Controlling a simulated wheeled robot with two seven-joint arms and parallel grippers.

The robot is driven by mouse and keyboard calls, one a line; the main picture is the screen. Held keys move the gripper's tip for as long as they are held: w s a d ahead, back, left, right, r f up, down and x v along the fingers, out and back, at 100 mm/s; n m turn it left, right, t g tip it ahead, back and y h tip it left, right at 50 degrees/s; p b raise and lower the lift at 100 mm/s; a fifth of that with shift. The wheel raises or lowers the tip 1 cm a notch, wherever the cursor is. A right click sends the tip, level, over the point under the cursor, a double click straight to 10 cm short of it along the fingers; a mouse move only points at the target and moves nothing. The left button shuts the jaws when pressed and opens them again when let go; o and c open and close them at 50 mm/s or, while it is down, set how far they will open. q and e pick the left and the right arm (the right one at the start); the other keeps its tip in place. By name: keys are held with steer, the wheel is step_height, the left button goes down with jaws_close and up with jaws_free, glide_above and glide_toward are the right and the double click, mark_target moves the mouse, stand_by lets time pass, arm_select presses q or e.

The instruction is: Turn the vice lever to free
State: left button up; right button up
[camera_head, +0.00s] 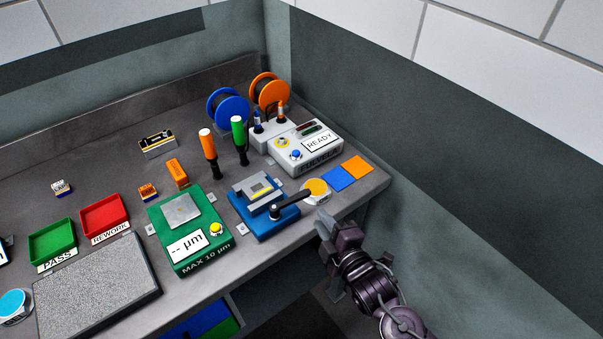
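The vice (270,228) is a blue block with grey jaws near the front edge of the bench. The black vice lever (292,203) pivots at the front of the vice and points right and slightly back. My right gripper (326,224) is off the bench's front edge, to the right of and below the lever tip in the picture, apart from it. Its finger gap is too unclear to tell. My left gripper is out of view.
A green gauge (190,256) stands left of the vice. A yellow-topped round pad (316,188) and blue (338,178) and orange (357,169) squares lie right of it. The READY box (306,154) and screwdrivers stand behind. Open space lies before the bench's front edge.

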mark_target(302, 199)
steer(key=w+a+n+y, duration=0.1)
steer(key=w, duration=0.1)
steer(key=w+a+r+n+y+p, duration=0.1)
steer(key=w+a+n, duration=0.1)
steer(key=w+a+n+t+p, duration=0.1)
steer(key=w+a, duration=0.1)
steer(key=shift+w+a+r+n+y, duration=0.25)
steer(key=shift+r+n+y, duration=0.15)
jaws_close()
